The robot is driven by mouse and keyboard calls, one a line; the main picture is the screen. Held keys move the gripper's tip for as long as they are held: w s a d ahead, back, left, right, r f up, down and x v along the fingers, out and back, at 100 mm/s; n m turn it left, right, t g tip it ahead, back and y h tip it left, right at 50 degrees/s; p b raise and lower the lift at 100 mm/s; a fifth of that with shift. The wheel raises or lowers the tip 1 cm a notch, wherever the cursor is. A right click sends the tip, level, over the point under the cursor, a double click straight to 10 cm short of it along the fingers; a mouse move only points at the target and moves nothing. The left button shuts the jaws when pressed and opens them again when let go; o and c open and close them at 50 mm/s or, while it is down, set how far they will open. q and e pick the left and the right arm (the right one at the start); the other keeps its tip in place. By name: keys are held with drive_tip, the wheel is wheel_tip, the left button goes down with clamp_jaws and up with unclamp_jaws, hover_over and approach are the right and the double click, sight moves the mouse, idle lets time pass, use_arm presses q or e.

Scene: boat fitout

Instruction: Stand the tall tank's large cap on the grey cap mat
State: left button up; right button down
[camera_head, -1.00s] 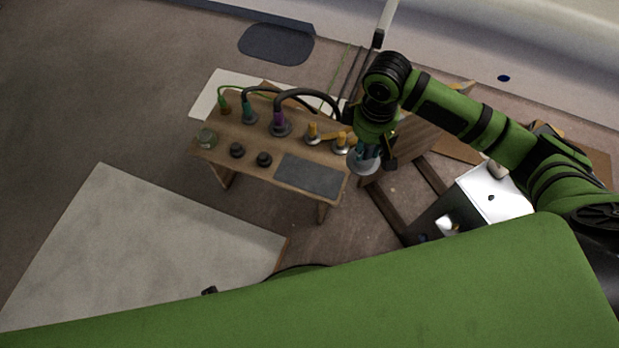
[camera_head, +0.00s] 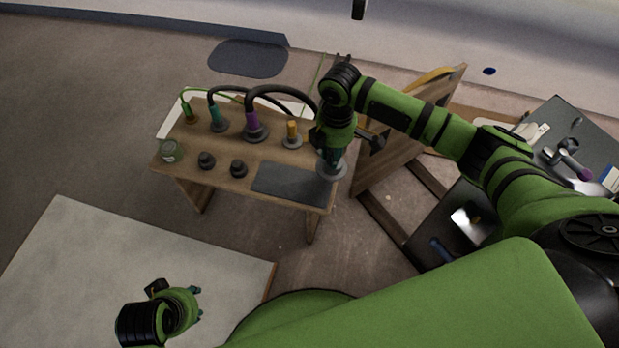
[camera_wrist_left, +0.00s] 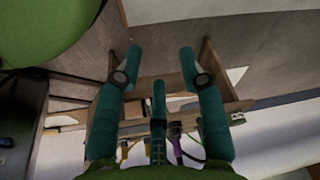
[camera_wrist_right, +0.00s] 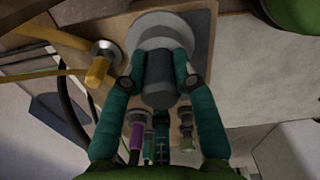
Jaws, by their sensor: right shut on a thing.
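My right gripper (camera_head: 333,158) is shut on the dark knob of a cap with a wide pale grey disc (camera_head: 331,171). In the right wrist view the dark knob (camera_wrist_right: 160,78) sits between the fingertips, with the disc (camera_wrist_right: 160,32) beyond it. The disc is at the right end of the dark grey cap mat (camera_head: 285,183) on the wooden bench; I cannot tell whether it touches. My left gripper (camera_head: 197,303) is low at the left, away from the bench. Its fingers (camera_wrist_left: 167,65) are spread and empty in the left wrist view.
Two small dark caps (camera_head: 206,160) (camera_head: 238,168) and a green-rimmed jar (camera_head: 171,150) stand left of the mat. Hose fittings, one purple (camera_head: 253,125), and a yellow-topped fitting (camera_head: 292,132) line the back. A wooden panel (camera_head: 410,135) stands to the right.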

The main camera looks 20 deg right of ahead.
drive_tip(key=a+f+b, duration=0.1)
drive_tip(key=f, duration=0.1)
drive_tip(key=a+f+b, duration=0.1)
drive_tip(key=a+f, duration=0.3)
drive_tip(key=f, duration=0.1)
drive_tip(key=shift+b, duration=0.4)
use_arm(q)
drive_tip(key=w+d+r+t+h, duration=0.1)
drive_tip(key=w+d+r+t, duration=0.1)
drive_tip(key=w+r+t, duration=0.3)
wheel_tip(320, 180, up, 3)
drive_tip(key=shift+w+d+r+m, duration=0.15)
drive_tip(key=shift+w+d+m, duration=0.15)
drive_tip(key=shift+w, duration=0.55)
use_arm(e)
drive_tip(key=c, duration=1)
unclamp_jaws()
drive_tip(key=shift+f, duration=0.15)
